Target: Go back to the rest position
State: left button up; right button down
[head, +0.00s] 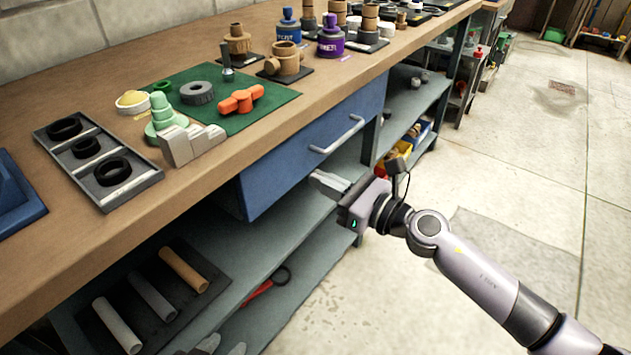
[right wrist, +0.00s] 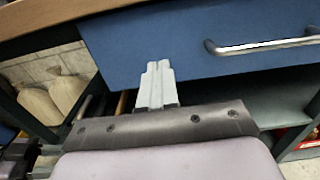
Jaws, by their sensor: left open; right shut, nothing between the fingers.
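My right gripper (head: 326,182) reaches in from the right in the head view, in front of the lower part of the blue drawer (head: 285,170). Its fingers are together with nothing between them. The right wrist view shows the closed fingers (right wrist: 157,84) in front of the blue drawer front (right wrist: 130,45), below and left of the metal handle (right wrist: 262,45). Two pale grey fingertips of my left gripper (head: 221,347) show at the bottom edge of the head view, apart and empty. The rest of the left arm is out of view.
Grey shelves (head: 315,215) lie below, with tubes on a dark tray (head: 150,290). The floor (head: 520,170) at right is open.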

jog(key=s+d+f+m+t+h, duration=0.25)
jog(key=s+d+m, duration=0.2)
jog(key=m, duration=0.55)
jog(key=s+d+f+m+t+h, duration=0.2)
jog(key=s+d+m+t+h, duration=0.3)
jog(key=m, duration=0.6)
jog(key=s+d+f+m+g+h, duration=0.2)
jog(key=s+d+f+m+g, duration=0.4)
jog(key=m, duration=0.6)
jog(key=s+d+f+m+g+h, duration=0.1)
jog(key=s+d+f+m+h, duration=0.2)
jog(key=s+f+m, duration=0.75)
pick_arm(q)
jog(key=s+a+r+y+p, duration=0.1)
jog(key=a+r+p, duration=0.2)
jog(key=r+p, duration=1.2)
jog(key=p, duration=0.4)
jog(key=shift+p, duration=0.35)
pick_arm(e)
notch_tip(320, 180, up, 17)
jog(key=w+d+m, duration=0.1)
jog(key=d, duration=0.1)
jog(key=shift+w+d, duration=0.25)
jog(key=shift+w, duration=0.15)
pick_arm(q)
jog(key=shift+s+r, duration=0.1)
pick_arm(e)
jog(key=shift+f, duration=0.1)
